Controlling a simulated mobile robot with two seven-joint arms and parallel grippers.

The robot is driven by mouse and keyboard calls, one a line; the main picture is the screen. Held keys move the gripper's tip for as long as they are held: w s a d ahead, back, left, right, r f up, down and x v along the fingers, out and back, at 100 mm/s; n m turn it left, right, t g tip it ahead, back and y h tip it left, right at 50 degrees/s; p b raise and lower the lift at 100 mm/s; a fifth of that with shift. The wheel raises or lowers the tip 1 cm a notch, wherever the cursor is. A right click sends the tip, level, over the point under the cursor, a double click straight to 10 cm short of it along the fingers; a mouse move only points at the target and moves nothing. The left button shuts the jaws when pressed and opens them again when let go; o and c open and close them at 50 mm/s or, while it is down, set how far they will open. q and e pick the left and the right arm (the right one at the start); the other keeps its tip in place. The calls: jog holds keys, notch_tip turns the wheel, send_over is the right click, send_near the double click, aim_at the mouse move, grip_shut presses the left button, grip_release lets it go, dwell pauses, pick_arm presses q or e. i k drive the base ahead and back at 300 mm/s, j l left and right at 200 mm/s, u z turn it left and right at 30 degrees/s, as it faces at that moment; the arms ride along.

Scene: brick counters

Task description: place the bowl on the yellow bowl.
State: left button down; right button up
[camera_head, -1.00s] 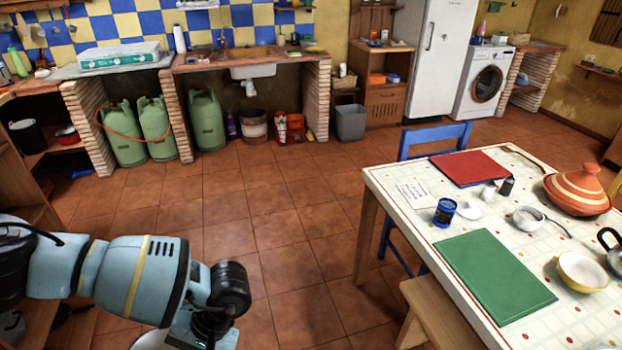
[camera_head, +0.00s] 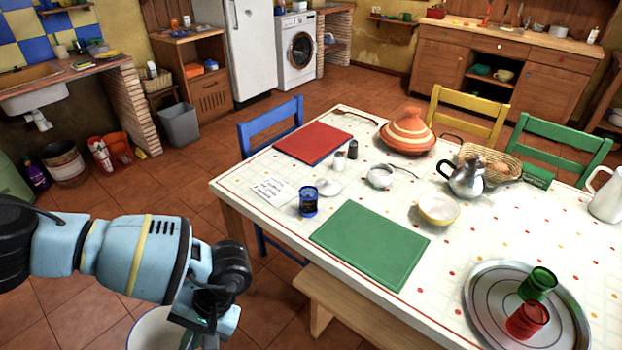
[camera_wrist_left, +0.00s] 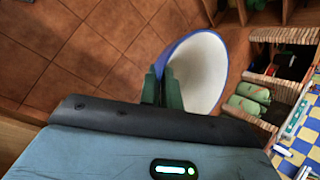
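My left gripper (camera_wrist_left: 165,90) is shut on the rim of a white bowl with a blue outside (camera_wrist_left: 203,75), which it holds tilted in the wrist view. In the head view the bowl (camera_head: 158,332) shows at the bottom edge, below my left gripper (camera_head: 207,328), partly cut off and partly hidden by the arm. The yellow bowl (camera_head: 438,211) stands upright on the table, right of the green mat, apart from the held bowl. It looks empty. My right gripper is not in view.
The table (camera_head: 250,212) also carries a green mat (camera_head: 370,243), a blue can (camera_head: 308,201), a small white pan (camera_head: 380,175), a metal teapot (camera_head: 465,176) and a round tray (camera_head: 480,318) with red and green cups. A wooden bench (camera_head: 350,308) stands in front.

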aim_at(435, 216)
jog(key=i+z, duration=0.1)
jog(key=z, duration=0.3)
jog(key=i+j+z, duration=0.1)
jog(key=z, duration=0.3)
jog(key=i+j+z, duration=0.1)
jog(key=z, duration=0.3)
jog(key=i+j+z, duration=0.15)
jog(key=z, duration=0.2)
jog(key=i+j+z, duration=0.15)
jog(key=z, duration=0.2)
jog(key=i+j+z, duration=0.1)
jog(key=j+z, duration=0.2)
